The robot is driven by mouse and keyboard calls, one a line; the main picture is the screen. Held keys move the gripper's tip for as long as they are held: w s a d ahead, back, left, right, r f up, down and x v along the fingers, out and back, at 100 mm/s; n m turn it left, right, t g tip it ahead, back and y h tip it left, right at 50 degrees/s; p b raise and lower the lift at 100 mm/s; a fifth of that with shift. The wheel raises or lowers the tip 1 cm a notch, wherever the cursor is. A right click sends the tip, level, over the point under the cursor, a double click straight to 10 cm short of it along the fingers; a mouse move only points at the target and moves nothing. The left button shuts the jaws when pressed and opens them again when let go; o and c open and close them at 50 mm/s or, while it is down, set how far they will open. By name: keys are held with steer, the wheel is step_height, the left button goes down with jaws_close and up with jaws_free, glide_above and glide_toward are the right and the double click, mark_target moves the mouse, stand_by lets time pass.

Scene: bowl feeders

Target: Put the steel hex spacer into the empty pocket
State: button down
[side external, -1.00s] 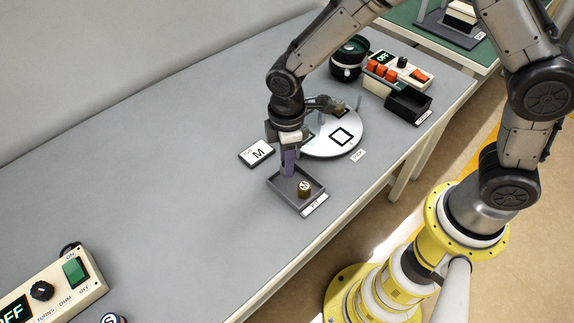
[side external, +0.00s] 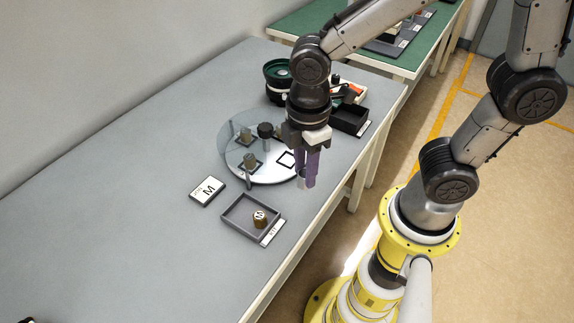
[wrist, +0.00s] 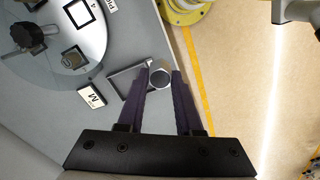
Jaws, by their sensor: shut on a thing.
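My gripper (side external: 306,184) is raised above the bench's front edge, to the right of the grey tray. In the wrist view (wrist: 161,77) its purple fingers are shut on the steel hex spacer (wrist: 160,79), a grey metal piece with a round end. The spacer (side external: 301,180) shows small at the fingertips in the side view. The round disc (side external: 270,177) lies behind and left of the gripper. An empty pocket (side external: 284,160), outlined in black, is partly hidden by the gripper. Another pocket holds a dull brownish part (side external: 250,161).
The grey tray (side external: 238,228) holds a brown marked part (side external: 260,219). An M card (side external: 207,191) lies left of it. A black bin (side external: 350,119) and a green-topped bowl (side external: 278,72) stand behind.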

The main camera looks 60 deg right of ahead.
steer(key=shift+s+d+n, duration=0.15)
steer(key=shift+s+n, duration=0.15)
steer(key=shift+n, duration=0.1)
steer(key=s+d+r, duration=0.1)
steer(key=d+r, duration=0.1)
steer(key=d, duration=0.8)
steer(key=shift+m, duration=0.7)
steer(key=w+f, duration=0.3)
steer(key=w, duration=0.1)
steer(key=w+d+f, duration=0.1)
steer(key=w+f, duration=0.2)
steer(key=w, duration=0.1)
steer(key=w+d+f, duration=0.1)
steer(key=w+f, duration=0.2)
steer(key=w, duration=0.2)
steer(key=shift+f, duration=0.25)
steer(key=shift+w+d+f, duration=0.1)
steer(key=shift+w+f, duration=0.1)
steer(key=shift+f, duration=0.05)
steer(key=shift+w+f, duration=0.1)
steer(key=shift+f, duration=1.5)
steer(key=shift+f, duration=0.15)
steer(key=c, duration=0.6)
jaws_free()
